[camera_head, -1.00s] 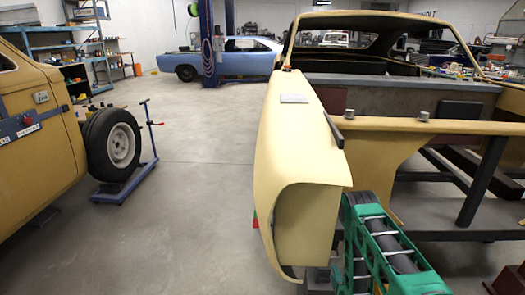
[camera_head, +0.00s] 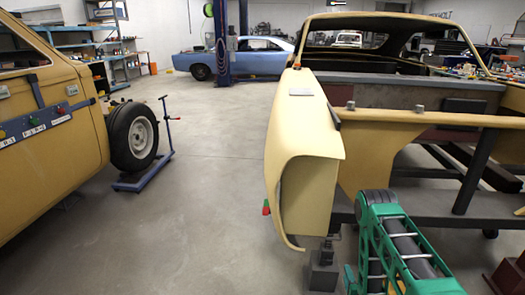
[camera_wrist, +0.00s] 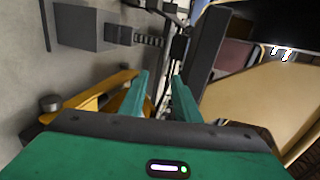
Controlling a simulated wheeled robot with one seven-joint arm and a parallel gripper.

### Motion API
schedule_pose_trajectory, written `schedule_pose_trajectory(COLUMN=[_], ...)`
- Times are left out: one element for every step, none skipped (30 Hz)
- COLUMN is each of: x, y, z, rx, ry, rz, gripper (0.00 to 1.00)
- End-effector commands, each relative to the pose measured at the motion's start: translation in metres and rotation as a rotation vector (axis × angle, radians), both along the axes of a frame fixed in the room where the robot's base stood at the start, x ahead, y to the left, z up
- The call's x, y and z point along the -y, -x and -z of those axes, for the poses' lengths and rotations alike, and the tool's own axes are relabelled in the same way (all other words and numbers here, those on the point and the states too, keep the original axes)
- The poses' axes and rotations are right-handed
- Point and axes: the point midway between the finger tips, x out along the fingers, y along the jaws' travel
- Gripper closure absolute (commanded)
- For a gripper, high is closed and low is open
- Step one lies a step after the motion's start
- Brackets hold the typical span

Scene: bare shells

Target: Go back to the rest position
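My gripper (camera_wrist: 161,98) shows in the wrist view as two teal fingers with a gap between them. It looks open, and I see nothing held. The head view shows my green arm folded at the lower right, in front of the cream car shell (camera_head: 299,143); the fingers cannot be made out there. The shell's front fender stands close beside the arm; I cannot tell the exact gap.
A yellow car body (camera_head: 62,165) with a button panel (camera_head: 40,122) stands at left, near a wheel (camera_head: 131,137) on a blue stand (camera_head: 150,178). A blue car (camera_head: 245,57) and blue post (camera_head: 222,45) are behind. The floor (camera_head: 205,175) between is clear.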

Motion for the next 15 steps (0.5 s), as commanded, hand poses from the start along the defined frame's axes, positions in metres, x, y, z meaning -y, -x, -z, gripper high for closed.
schedule_pose_trajectory(x=[-0.003, -0.003, -0.004, -0.004, -0.004, -0.003, -0.003, -0.002, -0.001, 0.0, 0.001, 0.002, 0.003, 0.005, 0.007], y=[-0.004, -0.007, -0.01, -0.012, -0.015, -0.018, -0.021, -0.023, -0.027, -0.03, -0.033, -0.036, -0.04, -0.043, -0.047], z=[-0.004, -0.007, -0.009, -0.012, -0.014, -0.017, -0.02, -0.022, -0.027, -0.03, -0.034, -0.039, -0.043, -0.048, -0.056], rx=[-0.009, -0.016, -0.027, -0.033, -0.042, -0.051, -0.059, -0.068, -0.078, -0.089, -0.099, -0.114, -0.126, -0.141, -0.16], ry=[0.009, 0.016, 0.026, 0.035, 0.042, 0.053, 0.061, 0.071, 0.084, 0.092, 0.105, 0.121, 0.134, 0.15, 0.171], rz=[-0.009, -0.014, -0.021, -0.025, -0.028, -0.034, -0.038, -0.042, -0.049, -0.054, -0.059, -0.066, -0.072, -0.079, -0.088], gripper=[0.71, 0.71, 0.71, 0.71, 0.71, 0.71, 0.71, 0.71, 0.71, 0.71, 0.71, 0.71, 0.71, 0.71, 0.71])
